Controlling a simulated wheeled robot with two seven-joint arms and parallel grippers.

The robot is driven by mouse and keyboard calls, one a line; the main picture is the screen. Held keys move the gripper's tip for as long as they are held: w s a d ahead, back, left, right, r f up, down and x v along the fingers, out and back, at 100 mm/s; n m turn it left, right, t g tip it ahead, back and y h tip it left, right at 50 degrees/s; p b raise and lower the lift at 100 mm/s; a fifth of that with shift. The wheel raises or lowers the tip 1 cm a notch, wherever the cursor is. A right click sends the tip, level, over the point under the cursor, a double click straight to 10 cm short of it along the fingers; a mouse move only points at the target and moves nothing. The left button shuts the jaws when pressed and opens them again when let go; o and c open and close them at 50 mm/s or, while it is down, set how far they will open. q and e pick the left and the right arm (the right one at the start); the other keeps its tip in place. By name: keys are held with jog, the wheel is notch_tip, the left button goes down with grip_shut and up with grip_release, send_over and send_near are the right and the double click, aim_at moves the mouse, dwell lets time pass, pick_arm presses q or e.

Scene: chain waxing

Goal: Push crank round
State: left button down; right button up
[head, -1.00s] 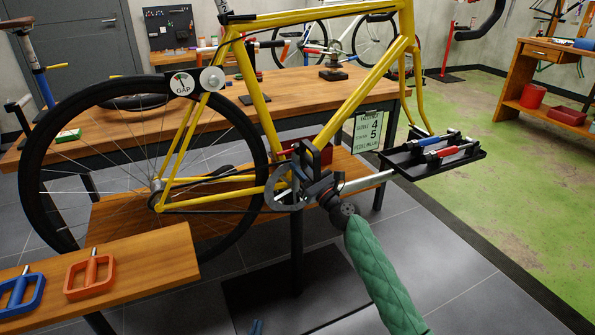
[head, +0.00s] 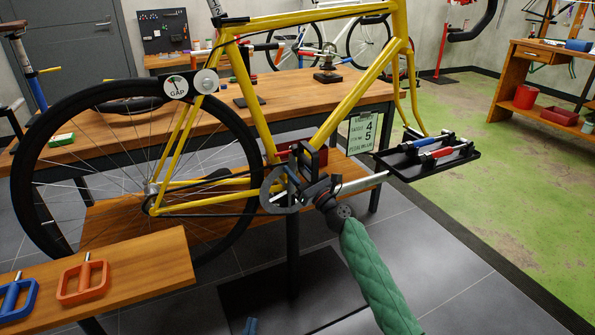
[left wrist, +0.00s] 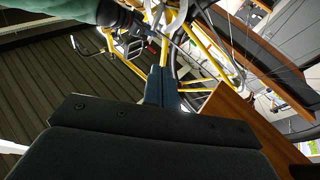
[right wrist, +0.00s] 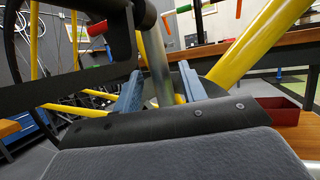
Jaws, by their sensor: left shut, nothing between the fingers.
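The yellow bicycle frame (head: 352,97) stands across the middle of the head view, with its grey chainring (head: 271,197) low at its centre. A black pedal cage (head: 315,160) is just right of the chainring; it looms large at upper left in the right wrist view (right wrist: 60,85). My right gripper (right wrist: 160,90) has its blue fingers on either side of a grey bar that looks like the crank (right wrist: 159,55). I cannot tell whether they touch it. My left gripper (head: 250,325) is low at the bottom edge; in the left wrist view its fingers (left wrist: 160,85) are together and empty.
A wooden bench (head: 150,262) with a blue and an orange pedal (head: 83,280) is at lower left. A black tray (head: 425,163) with tools is right of the crank area. A long wooden workbench (head: 300,95) stands behind the bicycle. The floor at lower right is clear.

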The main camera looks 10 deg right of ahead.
pick_arm(q)
jog(key=shift+t, duration=0.9)
notch_tip(320, 180, up, 5)
jog(key=shift+s+a, duration=0.1)
jog(key=shift+s, duration=0.05)
pick_arm(e)
jog(key=v, duration=0.7)
jog(key=shift+s+d, duration=0.25)
jog(key=shift+s, duration=0.05)
jog(key=shift+f, duration=0.15)
